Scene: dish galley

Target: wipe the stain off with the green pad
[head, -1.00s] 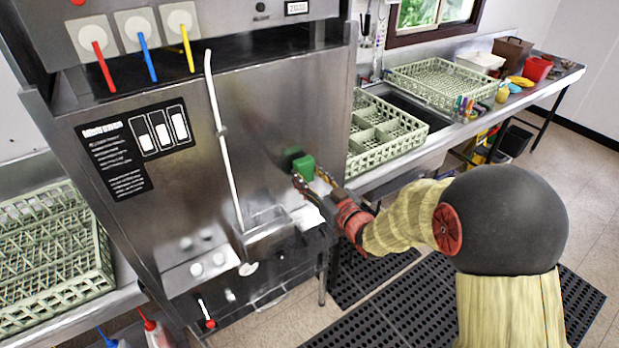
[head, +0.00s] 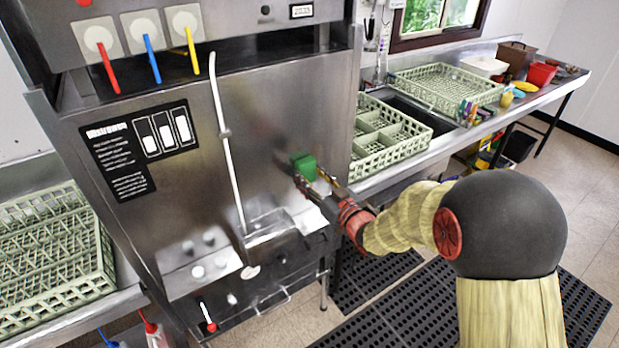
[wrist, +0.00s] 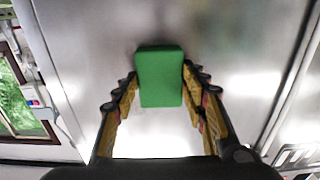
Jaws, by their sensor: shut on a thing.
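The green pad (head: 304,167) is held between the fingertips of my gripper (head: 311,178), in front of the steel front panel (head: 258,105) of the dish machine. In the wrist view the pad (wrist: 160,78) sits upright between both fingers of my gripper (wrist: 160,88), its far end close to or against the steel. I cannot tell whether it touches. A faint dark smudge (head: 287,137) shows on the panel just above and left of the pad. It may be the stain or a reflection. The pad hides the steel behind it.
A white lever rod (head: 229,150) runs down the panel left of the pad. A small ledge (head: 270,228) juts out below. Green dish racks stand on the right counter (head: 385,140) and at left (head: 50,260). Black floor mats (head: 420,300) lie below my arm.

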